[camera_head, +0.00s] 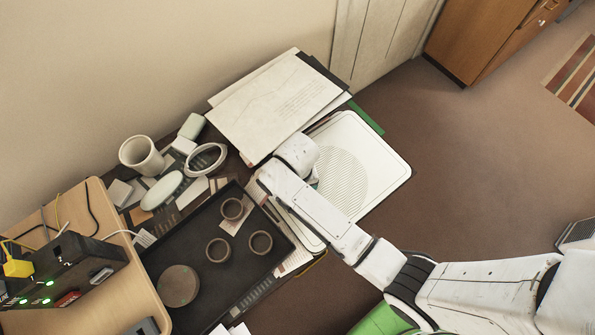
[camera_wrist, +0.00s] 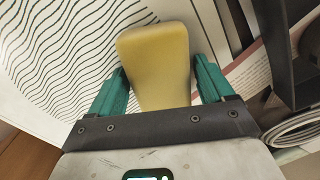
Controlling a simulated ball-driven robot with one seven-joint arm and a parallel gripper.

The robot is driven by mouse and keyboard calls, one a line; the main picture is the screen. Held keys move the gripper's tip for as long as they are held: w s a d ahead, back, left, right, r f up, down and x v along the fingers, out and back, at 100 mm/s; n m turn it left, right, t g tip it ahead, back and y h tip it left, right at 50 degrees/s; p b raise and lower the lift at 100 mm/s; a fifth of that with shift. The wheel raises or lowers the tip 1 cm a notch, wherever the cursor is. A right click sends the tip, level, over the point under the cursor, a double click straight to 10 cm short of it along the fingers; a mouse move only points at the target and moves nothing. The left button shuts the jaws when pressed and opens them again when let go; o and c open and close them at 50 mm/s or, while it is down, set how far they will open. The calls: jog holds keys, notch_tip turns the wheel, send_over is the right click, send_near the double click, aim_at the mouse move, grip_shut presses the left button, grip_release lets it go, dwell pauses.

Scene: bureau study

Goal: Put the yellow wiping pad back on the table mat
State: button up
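The yellow wiping pad (camera_wrist: 158,62) shows in the wrist view between the two green fingers of my gripper (camera_wrist: 162,78). The fingers meet its two sides, and its lower end reaches back toward the palm. A white surface with wavy dark lines (camera_wrist: 62,62), which looks like the table mat, lies beyond and to the left of the pad. In the head view a white rounded panel with a lined circle (camera_head: 375,152) appears to be the same thing. There my own arm hides the fingers and pad. I cannot tell whether the pad touches the surface.
Papers (camera_head: 272,105) lie at the back beside the panel. A dark tray (camera_head: 190,247) with several round rings stands left of my arm. A white mug (camera_head: 142,155) and small items crowd the back left. Open brown floor (camera_head: 470,165) lies right.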

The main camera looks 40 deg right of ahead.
jog(key=shift+o, duration=1.1)
jog(key=shift+r, duration=0.15)
notch_tip(320, 180, up, 12)
jog(key=s+d+n, duration=0.2)
jog(key=s+d, duration=0.2)
jog(key=s, duration=0.4)
jog(key=s+d+n+t, duration=0.1)
jog(key=s+d+n, duration=0.1)
jog(key=s, duration=0.6)
jog(key=shift+s+d+r+p, duration=0.25)
jog(key=shift+d+r+p, duration=0.15)
jog(key=shift+d, duration=0.5)
